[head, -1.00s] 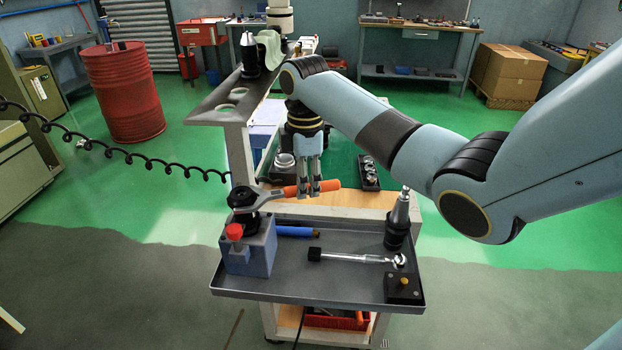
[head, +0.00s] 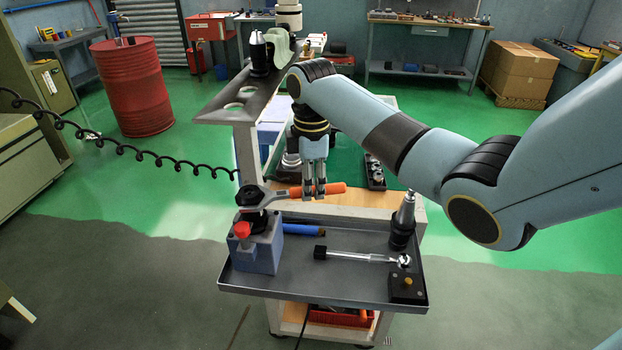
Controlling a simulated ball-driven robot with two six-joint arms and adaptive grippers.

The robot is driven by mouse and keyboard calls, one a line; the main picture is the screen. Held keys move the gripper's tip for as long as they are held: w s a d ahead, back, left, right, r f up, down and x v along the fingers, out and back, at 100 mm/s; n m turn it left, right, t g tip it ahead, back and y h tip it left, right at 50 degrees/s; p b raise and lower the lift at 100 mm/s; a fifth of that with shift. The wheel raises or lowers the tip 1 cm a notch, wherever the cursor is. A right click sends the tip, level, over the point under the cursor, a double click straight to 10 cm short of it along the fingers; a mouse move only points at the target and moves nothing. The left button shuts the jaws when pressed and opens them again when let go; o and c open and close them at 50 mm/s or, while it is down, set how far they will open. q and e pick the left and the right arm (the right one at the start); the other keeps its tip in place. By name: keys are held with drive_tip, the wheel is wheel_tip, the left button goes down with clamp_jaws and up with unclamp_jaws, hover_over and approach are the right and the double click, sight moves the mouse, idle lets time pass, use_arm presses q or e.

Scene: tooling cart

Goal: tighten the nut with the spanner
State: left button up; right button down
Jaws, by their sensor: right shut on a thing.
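The spanner (head: 275,195) has a grey head and an orange handle. My right gripper (head: 314,194) points down and is shut on the orange handle. The spanner's head lies at the dark nut (head: 251,196) on top of the black holder above the blue block (head: 258,247). The nut is partly covered by the spanner head, and I cannot tell whether the jaws are fully seated around it. The spanner lies about level, with its handle toward the right. My left gripper is not in view.
The grey tray (head: 345,297) carries a red knob (head: 242,230) on the block, a blue-handled tool (head: 302,229), a ratchet (head: 355,256), a black tool holder (head: 403,222) and a small black box (head: 407,288). A coiled cable (head: 150,156) hangs at the left.

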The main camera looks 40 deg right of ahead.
drive_tip(key=shift+s+a+r+m+p, duration=0.15)
drive_tip(key=shift+s+m+p, duration=0.15)
drive_tip(key=shift+p, duration=0.15)
drive_tip(key=shift+a, duration=0.1)
drive_tip(key=shift+s+a+m+p, duration=0.35)
drive_tip(key=shift+s+m, duration=0.1)
drive_tip(key=shift+m, duration=0.15)
drive_tip(key=shift+s, duration=0.15)
idle(0.4)
drive_tip(key=shift+s+a+m, duration=0.35)
drive_tip(key=shift+a+m, duration=0.1)
drive_tip(key=shift+m, duration=0.15)
drive_tip(key=shift+s+a+m, duration=0.45)
drive_tip(key=shift+a+m, duration=0.05)
drive_tip(key=shift+m, duration=0.1)
idle(0.4)
